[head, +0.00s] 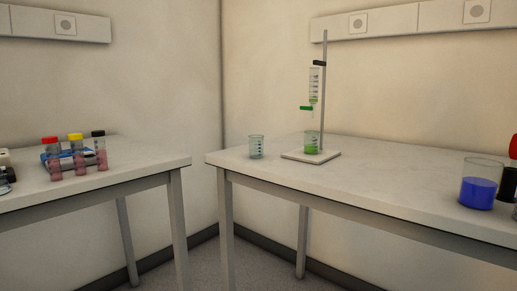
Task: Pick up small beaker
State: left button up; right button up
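A small clear beaker (256,147) with dark markings stands upright and looks empty near the left end of the right table. A larger beaker (479,184) with blue liquid stands near the right edge of the picture. Neither of my grippers is in view.
The burette stand (324,90) rises above its base (311,156). The right table (380,180) is clear in the middle. A gap separates it from the left table (130,160), where a blue rack (53,155) holds tubes with red, yellow and black caps.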

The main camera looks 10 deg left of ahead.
aim_at(311, 141)
jog(key=k, duration=0.45)
jog(key=u, duration=0.55)
jog(key=i, duration=1.15)
jog(key=z, duration=0.45)
